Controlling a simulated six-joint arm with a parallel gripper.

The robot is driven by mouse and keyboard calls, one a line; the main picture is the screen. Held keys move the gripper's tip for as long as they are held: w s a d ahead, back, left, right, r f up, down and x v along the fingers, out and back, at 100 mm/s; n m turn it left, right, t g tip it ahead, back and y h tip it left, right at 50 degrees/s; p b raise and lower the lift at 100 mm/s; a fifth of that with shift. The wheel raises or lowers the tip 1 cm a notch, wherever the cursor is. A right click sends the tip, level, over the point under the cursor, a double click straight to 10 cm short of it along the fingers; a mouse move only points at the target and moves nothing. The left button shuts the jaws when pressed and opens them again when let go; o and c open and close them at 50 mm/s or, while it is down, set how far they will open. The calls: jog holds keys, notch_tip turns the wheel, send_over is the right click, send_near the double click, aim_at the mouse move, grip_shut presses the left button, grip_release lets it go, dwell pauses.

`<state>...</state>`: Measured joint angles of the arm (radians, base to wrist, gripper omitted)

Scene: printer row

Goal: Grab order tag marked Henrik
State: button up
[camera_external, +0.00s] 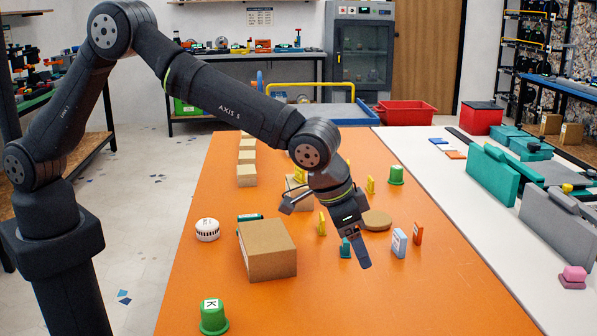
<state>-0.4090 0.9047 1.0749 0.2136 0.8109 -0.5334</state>
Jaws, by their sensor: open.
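Several small upright pieces that could be order tags stand on the orange table (225,275). They include a pale blue and white one (399,243), an orange one (418,233), a yellow one (321,224) and another yellow one (370,185). No name can be read on any of them, so I cannot tell which is marked Henrik. My gripper (356,250) is open and points down over the middle of the table, left of the pale blue and white piece. A small teal shape (345,248) shows beside its blue finger. I see nothing held.
A cardboard box (267,250) stands left of my gripper, with a white round device (207,230) beyond it. A green K-marked piece (213,317) is at the front left. A round brown disc (376,220) lies behind my gripper. The table's front right is clear.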

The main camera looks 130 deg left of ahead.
jog(key=s+a+r, duration=0.1)
jog(key=s+a, duration=0.4)
jog(key=a, duration=0.5)
jog(key=s+a+r, duration=0.2)
jog(key=s+a, duration=0.2)
jog(key=a, duration=0.7)
jog(key=s+a+r, duration=0.2)
jog(key=s+a, duration=0.7)
jog(key=s+a+r, duration=0.2)
jog(key=s+a, duration=0.7)
jog(key=a, duration=0.1)
send_over(370, 182)
jog(key=s+d, duration=0.1)
notch_tip(370, 182, down, 11)
jog(key=shift+s+d+f, duration=0.15)
jog(key=x, duration=0.3)
jog(key=shift+s+f, duration=0.2)
jog(key=shift+f, duration=0.15)
jog(key=shift+x, duration=0.85)
jog(key=c, duration=1)
